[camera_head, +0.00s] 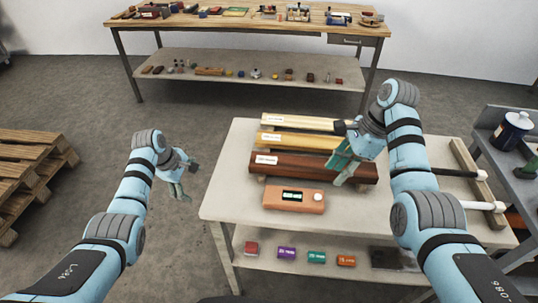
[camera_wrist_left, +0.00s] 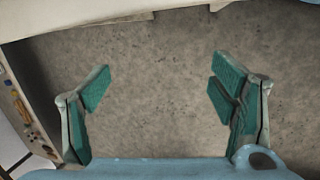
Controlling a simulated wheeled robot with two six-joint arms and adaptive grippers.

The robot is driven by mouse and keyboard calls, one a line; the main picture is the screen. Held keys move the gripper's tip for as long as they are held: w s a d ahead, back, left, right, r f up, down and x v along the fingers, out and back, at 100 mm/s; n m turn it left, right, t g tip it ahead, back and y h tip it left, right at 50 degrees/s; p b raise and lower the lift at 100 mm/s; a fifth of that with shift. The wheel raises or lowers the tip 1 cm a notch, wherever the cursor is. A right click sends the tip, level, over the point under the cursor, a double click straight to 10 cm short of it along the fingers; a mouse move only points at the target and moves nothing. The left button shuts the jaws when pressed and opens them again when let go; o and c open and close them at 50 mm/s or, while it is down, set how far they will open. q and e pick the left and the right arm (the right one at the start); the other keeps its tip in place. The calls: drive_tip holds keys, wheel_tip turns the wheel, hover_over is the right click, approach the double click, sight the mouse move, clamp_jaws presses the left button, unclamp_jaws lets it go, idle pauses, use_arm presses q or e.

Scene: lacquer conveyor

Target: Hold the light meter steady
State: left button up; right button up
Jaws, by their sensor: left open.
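The light meter (camera_head: 293,198) is a salmon-orange box with a small display and a round white knob. It lies on the grey table (camera_head: 228,190) in front of the dark red beam (camera_head: 300,167). My left gripper (camera_head: 184,180) is off the table's left side, apart from the meter, open and empty. In the left wrist view its spread teal fingers (camera_wrist_left: 160,86) have only bare floor between them. My right gripper (camera_head: 345,162) is above the right part of the dark red beam, behind and right of the meter. Whether its fingers are parted is unclear.
Two paler beams (camera_head: 300,141) lie behind the dark one. Several small coloured boxes (camera_head: 287,253) sit on the lower shelf. A workbench (camera_head: 245,22) stands at the back, pallets (camera_head: 30,170) at the left. A grey cart (camera_head: 500,125) with a dark can stands right.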

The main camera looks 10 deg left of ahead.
use_arm(q)
drive_tip(key=w+d+r+t+h, duration=0.1)
drive_tip(key=w+d+r, duration=0.2)
drive_tip(key=d+r, duration=0.25)
drive_tip(key=w+d+r+h, duration=0.1)
drive_tip(key=w+d+r, duration=0.25)
drive_tip(key=r, duration=0.25)
wheel_tip(320, 180, up, 5)
drive_tip(key=n+g+y, duration=0.1)
drive_tip(key=g+y, duration=0.2)
drive_tip(key=g, duration=0.1)
hover_over(272, 193)
drive_tip(key=shift+n+y, duration=0.3)
wheel_tip(272, 193, down, 14)
drive_tip(key=shift+s+f, duration=0.1)
drive_tip(key=shift+a, duration=0.1)
drive_tip(key=shift+c, duration=0.2)
drive_tip(key=c, duration=1.3)
use_arm(e)
drive_tip(key=shift+d, duration=0.1)
use_arm(q)
drive_tip(key=shift+c, duration=0.3)
use_arm(e)
clamp_jaws()
